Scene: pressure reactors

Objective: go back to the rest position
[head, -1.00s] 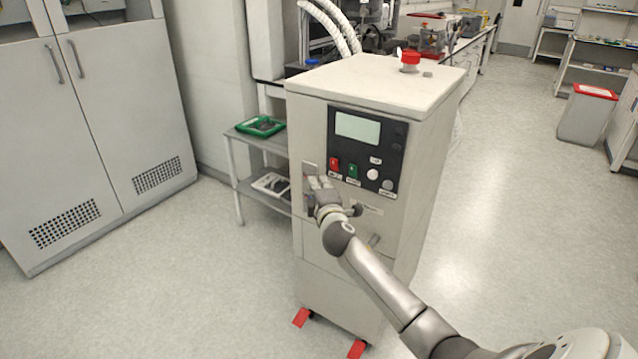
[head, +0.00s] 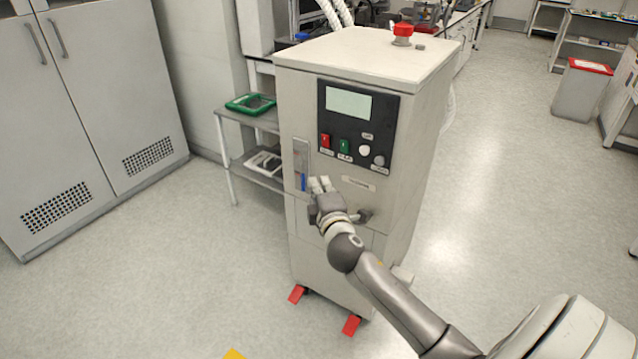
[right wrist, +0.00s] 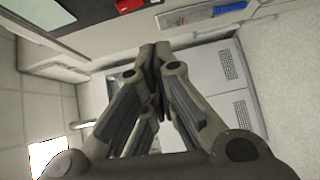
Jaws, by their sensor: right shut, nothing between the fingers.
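My right gripper (head: 320,186) is shut and empty in front of the white machine (head: 350,60), just below and to the right of its level strip (head: 301,165). The machine's dark panel (head: 358,125) has a pale screen, a red switch, a green switch and round knobs. In the right wrist view my right gripper's fingertips (right wrist: 154,50) meet, with nothing between them. The level strip also shows there (right wrist: 215,12), beyond the fingertips. My left gripper is out of view.
A side table with a green tray (head: 250,104) stands left of the machine. Grey cabinets (head: 80,110) stand at the far left. A red emergency button (head: 403,30) is on the machine's top.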

